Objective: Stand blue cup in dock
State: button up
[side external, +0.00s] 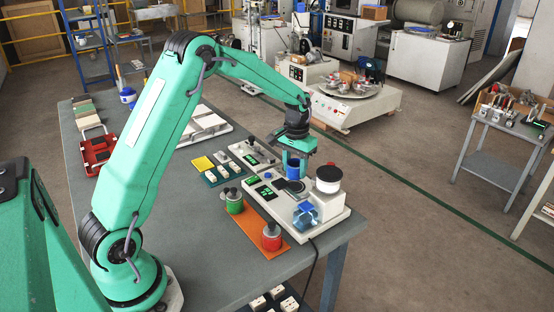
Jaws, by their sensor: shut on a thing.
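My gripper (294,166) points down over the white testing device (330,212) on the table. It is shut on the blue cup (293,172), which looks upright between the fingers. The fingers hide part of the cup. A dark round patch (296,186) on the device lies just below the cup; it may be the dock, but I cannot tell for sure. I cannot tell whether the cup touches the device or hangs slightly above it.
A white-and-black cylinder (328,179) and a clear blue block (306,215) stand on the device close by. Green (234,204) and red (271,240) weighted cups stand on an orange strip (252,232). Tile samples (212,170) lie to the left. The table's front right is bare.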

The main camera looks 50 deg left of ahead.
aim_at(294, 176)
jog(key=shift+f, duration=1.6)
jog(key=shift+f, duration=0.3)
dwell(0.3)
jog(key=o, duration=1.6)
jog(key=shift+r, duration=0.15)
jog(key=shift+r, duration=2.85)
